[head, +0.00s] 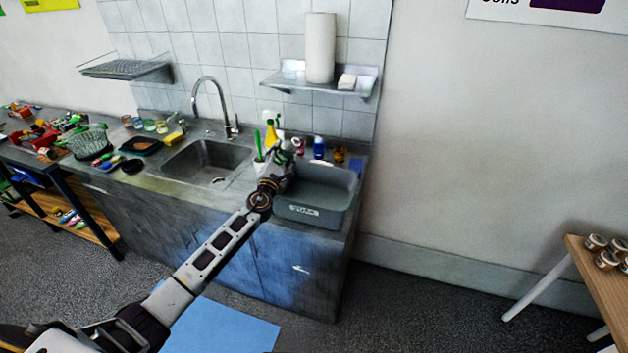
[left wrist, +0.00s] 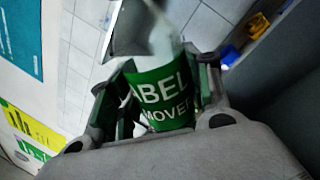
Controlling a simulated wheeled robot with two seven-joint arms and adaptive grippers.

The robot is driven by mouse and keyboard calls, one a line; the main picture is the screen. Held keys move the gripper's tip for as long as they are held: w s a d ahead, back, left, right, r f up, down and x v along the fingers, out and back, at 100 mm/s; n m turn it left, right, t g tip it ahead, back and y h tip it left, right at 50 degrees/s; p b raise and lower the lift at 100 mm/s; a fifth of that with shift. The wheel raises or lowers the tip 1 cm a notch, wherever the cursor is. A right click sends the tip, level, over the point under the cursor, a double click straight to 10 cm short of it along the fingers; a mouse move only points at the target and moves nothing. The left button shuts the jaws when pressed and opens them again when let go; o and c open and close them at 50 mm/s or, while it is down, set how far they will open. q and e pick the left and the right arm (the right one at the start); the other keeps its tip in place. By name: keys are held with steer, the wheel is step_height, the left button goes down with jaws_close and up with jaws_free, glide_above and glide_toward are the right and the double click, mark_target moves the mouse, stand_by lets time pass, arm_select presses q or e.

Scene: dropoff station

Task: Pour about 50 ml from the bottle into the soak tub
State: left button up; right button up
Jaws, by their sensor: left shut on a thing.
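My left gripper (head: 284,160) is at the back left part of the grey soak tub (head: 312,211), near its rim, at the right end of the counter. In the left wrist view, my left gripper (left wrist: 155,92) is shut on a bottle (left wrist: 162,98) with a green label reading "LABEL REMOVER". The fingers are on both sides of the label. The bottle's upper part is blurred, and I cannot tell its tilt or any flow. In the head view the held bottle is hard to make out at the gripper. My right gripper is not in view.
A shelf (head: 320,82) with a paper roll hangs above.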

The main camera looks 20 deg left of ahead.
arm_select(q)
steer(key=shift+d+r+n+p, duration=0.2)
steer(key=shift+r+n+p, duration=0.05)
steer(key=shift+n+p, duration=0.65)
steer(key=shift+a+r+n+g+y+p, duration=0.1)
steer(key=shift+n+g+y+p, duration=0.4)
steer(key=shift+n+p, duration=0.35)
steer(key=shift+f+n, duration=0.75)
steer(key=shift+n, duration=0.2)
steer(key=shift+r+n+g+p, duration=0.3)
steer(key=shift+r+n+p, duration=0.15)
steer(key=shift+p, duration=0.45)
steer(key=shift+n, duration=0.25)
steer(key=shift+r+n, duration=0.25)
steer(key=shift+n, duration=0.05)
steer(key=shift+d+f+n+g, duration=0.1)
steer(key=shift+d+n+g, duration=0.15)
steer(key=shift+n, duration=0.25)
steer(key=shift+d+f+n+g, duration=0.1)
steer(key=shift+n+g, duration=0.15)
steer(key=shift+n, duration=0.25)
